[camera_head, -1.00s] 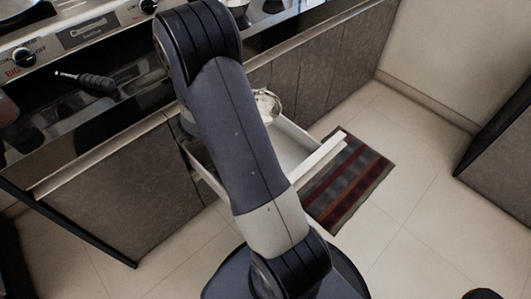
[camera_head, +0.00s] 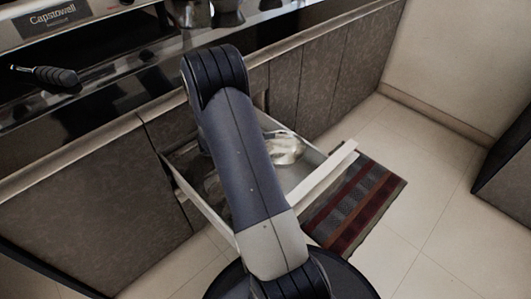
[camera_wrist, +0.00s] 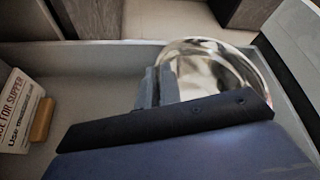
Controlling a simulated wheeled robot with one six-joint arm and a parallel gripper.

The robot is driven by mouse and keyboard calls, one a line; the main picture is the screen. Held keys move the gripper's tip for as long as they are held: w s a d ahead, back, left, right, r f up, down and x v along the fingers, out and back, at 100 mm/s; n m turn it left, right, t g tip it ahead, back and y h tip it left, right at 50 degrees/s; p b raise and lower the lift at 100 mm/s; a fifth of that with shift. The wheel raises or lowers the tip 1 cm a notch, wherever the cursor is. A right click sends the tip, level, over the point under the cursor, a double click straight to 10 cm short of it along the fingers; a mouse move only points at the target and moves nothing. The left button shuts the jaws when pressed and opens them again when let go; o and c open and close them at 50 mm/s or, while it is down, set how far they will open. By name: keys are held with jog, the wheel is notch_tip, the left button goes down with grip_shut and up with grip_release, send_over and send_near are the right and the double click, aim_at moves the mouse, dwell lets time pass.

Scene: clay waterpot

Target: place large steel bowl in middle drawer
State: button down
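The large steel bowl (camera_head: 285,148) is shiny and shows at the back right of the open drawer (camera_head: 322,174), within its walls. It also shows in the wrist view (camera_wrist: 215,65), close to the drawer's right side. My gripper (camera_wrist: 158,86) is at the bowl's left edge, its two grey fingers close together on the rim. My arm hides the gripper and part of the drawer in the head view. Whether the bowl touches the drawer floor cannot be told.
A box with printed text (camera_wrist: 18,108) and a small wooden piece (camera_wrist: 42,119) lie at the left in the drawer. A striped rug (camera_head: 355,205) lies on the floor right of the drawer. A counter (camera_head: 85,150) with a stove front runs behind.

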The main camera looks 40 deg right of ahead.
notch_tip(320, 180, down, 6)
jog(key=shift+f+b, duration=0.2)
jog(key=shift+b, duration=1)
jog(key=shift+r, duration=0.1)
jog(key=c, duration=1.6)
grip_release()
jog(key=p+v, duration=0.5)
jog(key=v, duration=0.7)
